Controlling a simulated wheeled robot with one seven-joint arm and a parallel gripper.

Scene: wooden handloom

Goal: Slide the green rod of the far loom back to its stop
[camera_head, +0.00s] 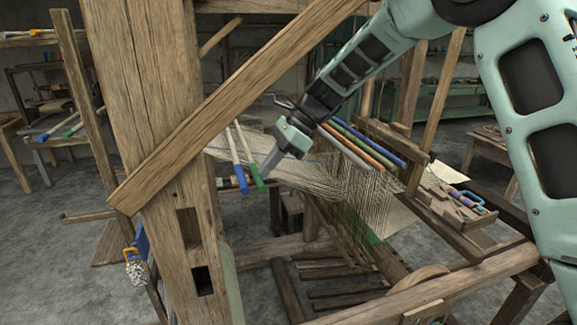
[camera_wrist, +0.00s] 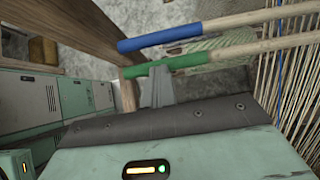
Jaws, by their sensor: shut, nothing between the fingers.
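A pale wooden rod with a green grip (camera_head: 258,179) juts from the loom's warp behind the thick post, next to a matching rod with a blue grip (camera_head: 241,179). In the wrist view the green grip (camera_wrist: 166,66) lies in front of the fingertips and the blue grip (camera_wrist: 160,37) lies beyond it. My gripper (camera_head: 268,174) is shut and empty, its tips close beside the green grip. In the wrist view my gripper (camera_wrist: 158,84) seems to overlap the grip's lower edge; I cannot tell if they touch. The rods' far ends and the stop are hidden or unclear.
A thick wooden post (camera_head: 160,130) and a diagonal beam (camera_head: 235,105) stand left of my gripper. Several coloured rods (camera_head: 365,145) lie right of it. Taut warp threads (camera_head: 355,195) hang below. Another stand with blue and green rods (camera_head: 72,127) is at far left.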

